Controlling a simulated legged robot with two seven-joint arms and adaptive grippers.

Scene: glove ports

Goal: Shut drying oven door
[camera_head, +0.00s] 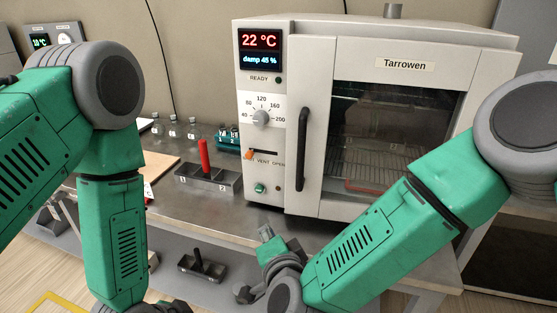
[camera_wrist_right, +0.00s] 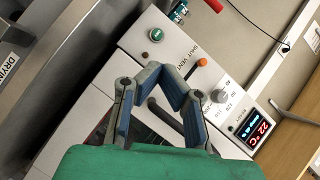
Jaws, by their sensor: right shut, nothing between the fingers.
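The drying oven (camera_head: 380,28) is a pale grey box labelled Tarrowen at the back of the bench. Its door (camera_head: 310,185) has a dark window with wire racks behind it and looks shut or almost shut; I cannot tell whether a narrow gap remains. The black upright handle (camera_head: 301,150) is on the door's left side. My right gripper (camera_head: 266,234) is shut and empty, low in front of the oven and below the handle, apart from it. In the wrist view its fingertips (camera_wrist_right: 161,74) meet in front of the oven's control panel (camera_wrist_right: 170,48). My left gripper is out of frame.
The panel's display (camera_head: 260,49) reads 22 °C and damp 45 %. A dial (camera_head: 261,117) and an orange vent lever (camera_head: 262,155) sit below it. A tray with a red-handled tool (camera_head: 204,158) and small bottles (camera_head: 174,128) stand left. A dark tray (camera_head: 207,270) lies lower down.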

